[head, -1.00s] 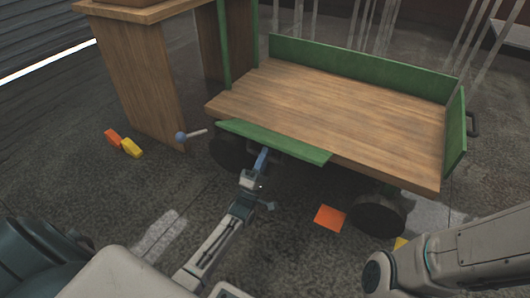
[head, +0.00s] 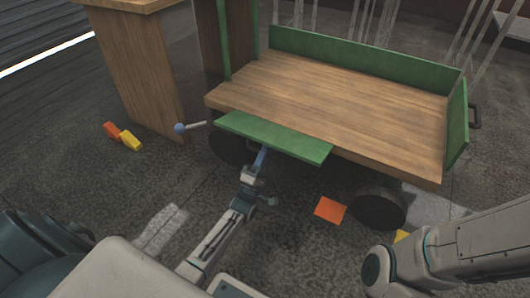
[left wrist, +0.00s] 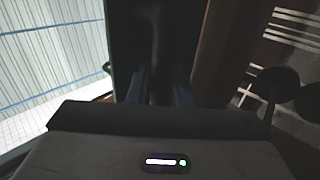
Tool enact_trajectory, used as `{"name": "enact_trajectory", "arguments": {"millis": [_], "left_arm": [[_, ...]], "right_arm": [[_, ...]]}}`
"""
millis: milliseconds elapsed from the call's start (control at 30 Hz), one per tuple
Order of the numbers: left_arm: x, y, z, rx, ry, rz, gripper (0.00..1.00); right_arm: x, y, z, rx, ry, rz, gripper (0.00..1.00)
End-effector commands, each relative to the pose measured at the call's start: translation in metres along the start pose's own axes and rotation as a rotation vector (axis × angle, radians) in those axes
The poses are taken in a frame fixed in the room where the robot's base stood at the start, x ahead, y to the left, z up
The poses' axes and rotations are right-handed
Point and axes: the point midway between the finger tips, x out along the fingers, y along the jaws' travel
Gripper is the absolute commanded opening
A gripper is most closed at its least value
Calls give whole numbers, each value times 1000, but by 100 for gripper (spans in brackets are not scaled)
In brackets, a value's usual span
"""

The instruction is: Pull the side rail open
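The green side rail (head: 275,137) runs along the near edge of the cart's wooden deck (head: 335,105). It is tilted outward, with its broad face up. My left gripper (head: 262,158) is just beneath the rail's outer edge, and the rail hides its fingertips in the head view. In the left wrist view the two bluish fingers (left wrist: 160,88) are apart against a dark panel. That view is too dark to tell whether they hold anything between them. My right arm shows at the lower right, but its gripper is out of view.
A wooden stand (head: 135,75) stands left of the cart. A rod with a blue ball end (head: 180,127) sticks out beside the deck corner. Orange (head: 112,130) and yellow (head: 131,141) blocks lie left on the floor. An orange square (head: 330,210) lies near the cart's wheel (head: 378,208).

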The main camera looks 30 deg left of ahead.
Motion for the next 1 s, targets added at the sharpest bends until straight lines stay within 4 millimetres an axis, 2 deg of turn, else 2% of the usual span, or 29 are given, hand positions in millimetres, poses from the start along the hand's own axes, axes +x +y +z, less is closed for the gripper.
{"name": "enact_trajectory", "arguments": {"millis": [33, 67, 333, 467, 567, 800, 1000], "left_arm": [[0, 0, 0, 0, 0, 0, 30], [0, 0, 0, 0, 0, 0, 36], [0, 0, 0, 0, 0, 1, 36], [-8, 1, 0, 0, 1, -2, 36], [-23, 1, 0, -1, 1, -3, 36], [-72, 1, 0, -1, 1, -4, 36], [-100, 0, 0, -1, 1, -1, 36]], "right_arm": [[0, 0, 0, 0, 0, 0, 36], [0, 0, 0, 0, 0, 0, 36], [0, 0, 0, 0, 0, -1, 36], [3, -1, 2, -1, 0, -1, 36], [9, -3, 5, -1, 0, -1, 36], [20, -6, 11, -2, 1, -2, 36], [23, -7, 12, -3, 3, -2, 36]]}}
